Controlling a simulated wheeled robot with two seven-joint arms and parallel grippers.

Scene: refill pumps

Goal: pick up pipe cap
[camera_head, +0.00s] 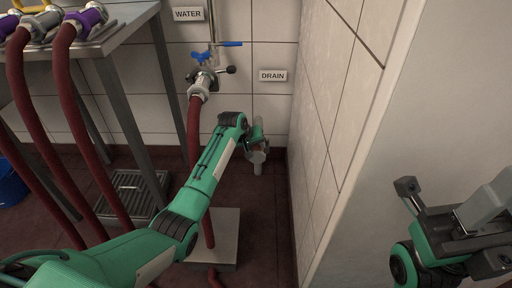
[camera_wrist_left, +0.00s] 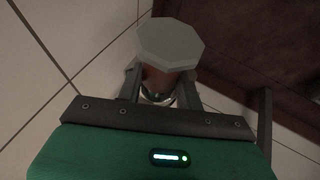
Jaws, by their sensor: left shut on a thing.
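The pipe cap (camera_wrist_left: 181,45) is a pale grey octagonal piece in the left wrist view, with a reddish-brown part and a shiny metal ring behind it. My left gripper (camera_wrist_left: 160,88) is shut on it, with a finger on each side. In the head view my left gripper (camera_head: 257,141) is low in the corner below the DRAIN sign, and the small pale cap (camera_head: 258,158) shows at its tip. I cannot tell whether the cap is attached to a pipe. My right gripper (camera_head: 450,225) is at the right, open and empty, its fingers wide apart.
A wall valve (camera_head: 205,78) with blue handles and a red hose stands left of the DRAIN sign (camera_head: 273,75). More red hoses hang from a metal table (camera_head: 125,38) at left. A tiled side wall (camera_head: 325,120) closes off the right. A floor grate (camera_head: 135,190) lies below.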

